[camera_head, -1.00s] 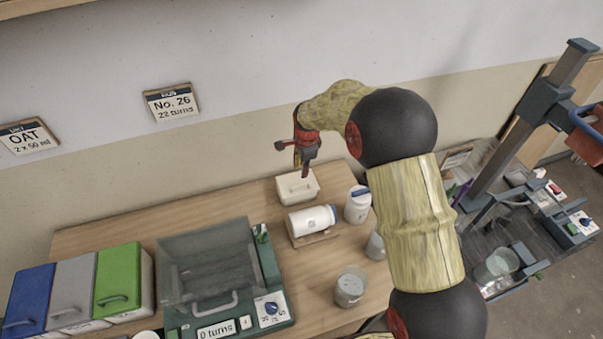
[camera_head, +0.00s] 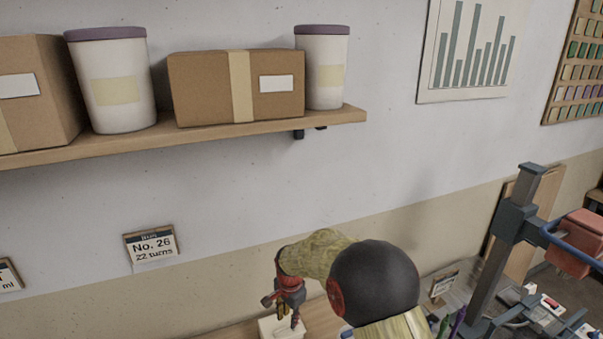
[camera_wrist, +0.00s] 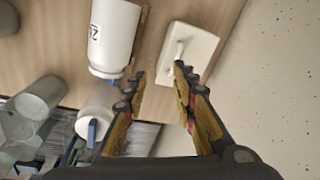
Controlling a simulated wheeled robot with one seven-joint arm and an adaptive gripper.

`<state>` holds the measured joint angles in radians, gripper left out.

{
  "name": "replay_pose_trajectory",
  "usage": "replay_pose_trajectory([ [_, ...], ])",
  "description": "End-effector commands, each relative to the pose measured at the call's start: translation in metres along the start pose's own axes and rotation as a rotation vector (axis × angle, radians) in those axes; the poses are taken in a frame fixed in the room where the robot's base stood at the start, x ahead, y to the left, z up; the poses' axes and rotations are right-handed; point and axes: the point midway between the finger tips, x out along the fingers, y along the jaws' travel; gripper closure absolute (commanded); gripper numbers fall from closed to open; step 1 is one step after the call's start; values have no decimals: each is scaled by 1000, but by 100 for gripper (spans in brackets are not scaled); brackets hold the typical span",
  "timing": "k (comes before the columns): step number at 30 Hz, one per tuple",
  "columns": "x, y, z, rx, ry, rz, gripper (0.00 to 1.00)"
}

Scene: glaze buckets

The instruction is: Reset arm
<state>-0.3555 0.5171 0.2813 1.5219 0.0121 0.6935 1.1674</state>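My gripper (camera_head: 289,318) is at the bottom of the head view, pointing down over the back of the bench, in front of a white lidded box (camera_head: 270,328). In the wrist view, the two fingers of my gripper (camera_wrist: 160,76) are spread apart with nothing between them. The white box (camera_wrist: 188,52) with its handle is beyond the fingertips. My arm hides part of the bench in the head view.
Above is a wall shelf (camera_head: 190,138) with cardboard boxes (camera_head: 235,88) and purple-lidded tubs (camera_head: 112,85). A sign reading No. 26, 22 turns (camera_head: 152,248) is on the wall. A column stand (camera_head: 500,245) is at right. Glass vessels (camera_wrist: 35,98) show left in the wrist view.

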Motion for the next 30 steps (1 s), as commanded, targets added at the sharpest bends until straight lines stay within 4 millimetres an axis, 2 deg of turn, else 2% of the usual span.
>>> replay_pose_trajectory([
  [1,7,17,7,-69,-15,34,73],
  [2,7,25,10,-113,-23,48,73],
  [5,-4,50,20,-263,-45,79,73],
  [12,-62,119,29,-574,-75,98,73],
  [18,-114,177,33,-760,-69,79,73],
  [24,-156,234,40,-886,-36,52,73],
  [30,-186,288,50,-952,24,21,73],
])
